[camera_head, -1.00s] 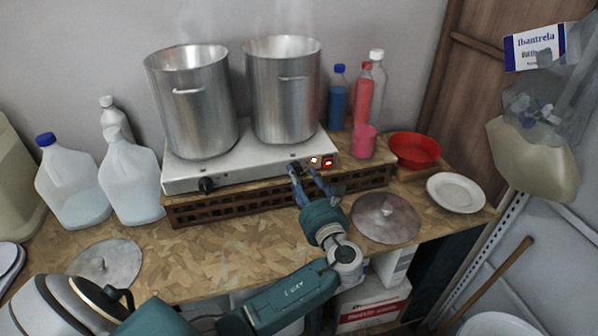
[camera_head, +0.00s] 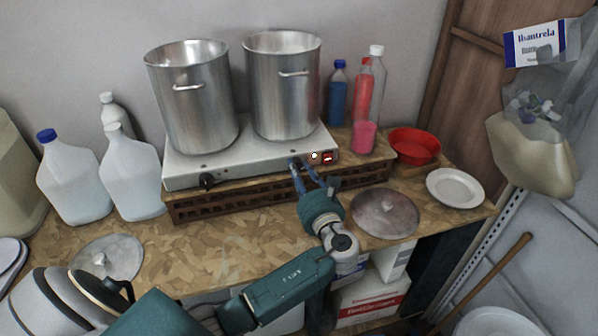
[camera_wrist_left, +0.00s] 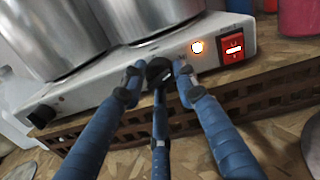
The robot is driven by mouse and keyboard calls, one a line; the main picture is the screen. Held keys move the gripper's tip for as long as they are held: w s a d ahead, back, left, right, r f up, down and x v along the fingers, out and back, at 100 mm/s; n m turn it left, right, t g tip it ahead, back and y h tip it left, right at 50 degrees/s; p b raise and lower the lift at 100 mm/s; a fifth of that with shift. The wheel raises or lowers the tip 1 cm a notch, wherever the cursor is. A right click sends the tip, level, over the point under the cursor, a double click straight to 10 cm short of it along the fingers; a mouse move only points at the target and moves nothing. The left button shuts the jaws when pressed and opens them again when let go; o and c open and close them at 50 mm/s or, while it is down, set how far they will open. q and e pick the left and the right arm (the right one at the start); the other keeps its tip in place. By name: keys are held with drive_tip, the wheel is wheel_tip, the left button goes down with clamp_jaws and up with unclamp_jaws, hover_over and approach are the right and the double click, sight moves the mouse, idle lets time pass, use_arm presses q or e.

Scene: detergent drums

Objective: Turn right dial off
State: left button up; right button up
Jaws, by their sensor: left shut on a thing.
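A white double hot plate (camera_head: 250,160) carries two steaming metal pots, left (camera_head: 192,100) and right (camera_head: 283,90). The right dial (camera_wrist_left: 160,72) is black and sits on the front panel. In the wrist view my left gripper (camera_wrist_left: 158,80) has its blue fingers around this dial, shut on it. In the head view my left gripper (camera_head: 302,167) is at the panel's right part and its fingers hide the dial. The left dial (camera_head: 206,181) is black and free. Right of the gripper are a glowing round lamp (camera_wrist_left: 197,47) and a red switch (camera_wrist_left: 232,47). My right gripper is out of view.
The hot plate stands on a brown lattice riser (camera_head: 240,202). A pot lid (camera_head: 386,213) lies close right of my left gripper. A pink cup (camera_head: 364,137), red bowl (camera_head: 415,146) and white plate (camera_head: 455,188) are further right. Bare wooden tabletop (camera_head: 200,250) lies in front.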

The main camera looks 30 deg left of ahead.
use_arm(q)
drive_tip(key=shift+d+f+n, duration=0.15)
drive_tip(key=shift+f+n, duration=0.15)
idle(0.4)
drive_tip(key=shift+r+n+h+b, duration=0.1)
drive_tip(key=shift+n+h+b, duration=0.4)
drive_tip(key=shift+n+b, duration=4.85)
drive_tip(key=shift+r+n+p, duration=0.1)
drive_tip(key=shift+n+p, duration=0.8)
drive_tip(key=shift+n, duration=0.25)
drive_tip(key=o, duration=1.1)
drive_tip(key=shift+w+d+r, duration=0.1)
